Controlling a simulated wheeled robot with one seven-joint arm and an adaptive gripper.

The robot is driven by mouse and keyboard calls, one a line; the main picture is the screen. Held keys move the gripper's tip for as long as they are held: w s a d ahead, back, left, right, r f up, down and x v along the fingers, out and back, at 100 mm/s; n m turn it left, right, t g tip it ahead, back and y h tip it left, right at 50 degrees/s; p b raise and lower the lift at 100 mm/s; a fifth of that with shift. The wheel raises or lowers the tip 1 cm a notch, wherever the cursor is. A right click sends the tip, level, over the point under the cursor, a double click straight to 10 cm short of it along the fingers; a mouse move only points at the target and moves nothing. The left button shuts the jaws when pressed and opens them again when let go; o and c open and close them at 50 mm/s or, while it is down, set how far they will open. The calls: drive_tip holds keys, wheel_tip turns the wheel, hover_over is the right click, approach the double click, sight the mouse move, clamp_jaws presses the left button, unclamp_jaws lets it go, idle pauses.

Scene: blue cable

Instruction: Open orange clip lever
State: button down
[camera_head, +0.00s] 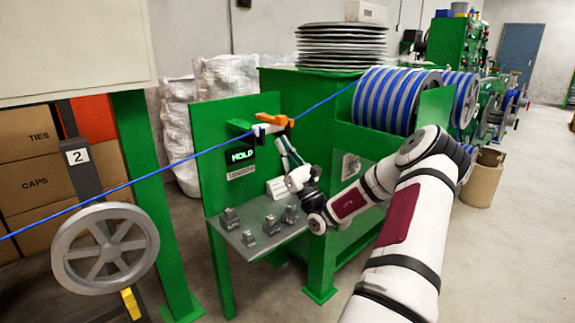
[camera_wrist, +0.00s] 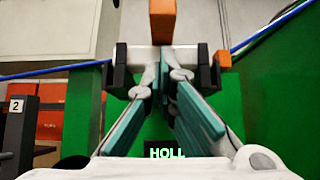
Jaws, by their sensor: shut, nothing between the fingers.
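The orange clip lever (camera_head: 272,118) sits on top of a clip on the green panel, level with the blue cable (camera_head: 200,152). In the wrist view the lever (camera_wrist: 162,20) stands at top centre, just beyond my fingertips. The clip's white and dark body (camera_wrist: 135,58) shows behind the fingers, partly hidden by them. My gripper (camera_head: 284,143) is shut and empty, pointing up just below the clip. In the wrist view its teal-padded fingers (camera_wrist: 165,75) lean together toward the clip. I cannot tell whether the fingertips touch it.
A green panel (camera_head: 222,125) with a lit sign (camera_head: 241,155) stands behind the gripper. A small shelf (camera_head: 250,238) with several grey blocks lies below. A blue-striped spool (camera_head: 395,100) is at right and a grey wheel (camera_head: 104,248) at left.

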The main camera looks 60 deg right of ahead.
sight(270, 117)
drive_tip(key=shift+r+y, duration=0.3)
drive_tip(key=shift+r, duration=0.9)
drive_tip(key=shift+r, duration=0.15)
drive_tip(key=shift+s+r+p, duration=0.15)
drive_tip(key=shift+p, duration=0.75)
